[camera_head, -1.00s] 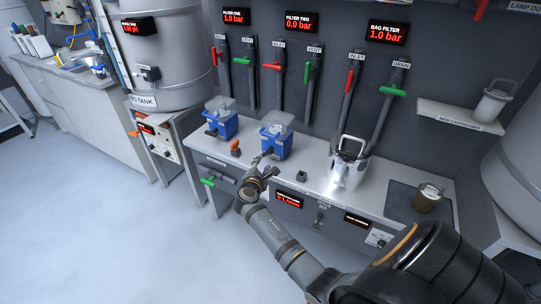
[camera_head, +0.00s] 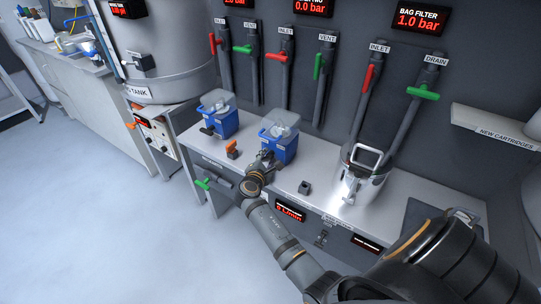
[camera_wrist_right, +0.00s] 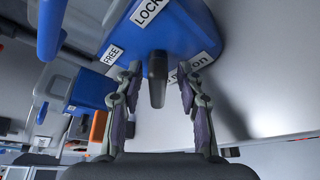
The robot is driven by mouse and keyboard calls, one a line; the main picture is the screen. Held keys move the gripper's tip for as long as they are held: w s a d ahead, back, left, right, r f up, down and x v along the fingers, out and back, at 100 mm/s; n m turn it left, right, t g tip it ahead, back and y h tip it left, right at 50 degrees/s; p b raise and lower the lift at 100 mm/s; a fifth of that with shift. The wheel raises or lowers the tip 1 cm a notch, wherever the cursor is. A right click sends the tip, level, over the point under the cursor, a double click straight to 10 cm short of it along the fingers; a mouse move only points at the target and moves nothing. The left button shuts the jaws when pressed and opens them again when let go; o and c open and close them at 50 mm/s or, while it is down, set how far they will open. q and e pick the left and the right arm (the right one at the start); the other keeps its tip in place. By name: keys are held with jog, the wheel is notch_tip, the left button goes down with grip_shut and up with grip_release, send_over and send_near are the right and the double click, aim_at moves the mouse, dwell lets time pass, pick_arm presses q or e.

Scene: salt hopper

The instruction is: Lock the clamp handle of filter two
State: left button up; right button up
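Filter two is a blue housing with a clear lid (camera_head: 283,128) on the bench, second from the left; its blue body (camera_wrist_right: 170,30) fills the top of the right wrist view. Its dark clamp handle (camera_wrist_right: 157,88) sticks out toward my right gripper. A FREE label (camera_wrist_right: 112,54) is left of the handle and a LOCK label (camera_wrist_right: 148,10) is above it. My right gripper (camera_wrist_right: 157,76) is open, with one finger on each side of the handle and a visible gap to both. In the head view the right gripper (camera_head: 264,161) hides the handle. My left gripper is not in view.
A small dark block (camera_head: 304,187) and a steel bag filter vessel (camera_head: 360,182) stand to the right. Pipes with red and green handles line the wall behind.

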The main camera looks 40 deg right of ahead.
jog(key=shift+s+a+r, duration=0.15)
jog(key=shift+a+r, duration=0.1)
jog(key=shift+c, duration=1.8)
jog(key=shift+d+f, duration=0.1)
grip_shut()
jog(key=shift+f, duration=0.1)
jog(key=shift+f+m+t+b, duration=0.1)
jog(key=shift+m+t+b, duration=0.2)
jog(key=shift+b, duration=0.45)
pick_arm(q)
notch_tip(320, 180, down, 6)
jog(key=b, duration=0.4)
pick_arm(e)
jog(key=shift+f+m+t, duration=0.25)
jog(key=shift+m+t, duration=0.35)
jog(key=shift+m, duration=0.6)
jog(key=m+t+h+b, duration=0.1)
jog(key=m+b, duration=0.1)
jog(key=b, duration=0.3)
jog(key=shift+r+m+b, duration=0.2)
jog(key=shift+m+b, duration=0.2)
jog(key=shift+r+b, duration=0.15)
jog(key=shift+b, duration=0.2)
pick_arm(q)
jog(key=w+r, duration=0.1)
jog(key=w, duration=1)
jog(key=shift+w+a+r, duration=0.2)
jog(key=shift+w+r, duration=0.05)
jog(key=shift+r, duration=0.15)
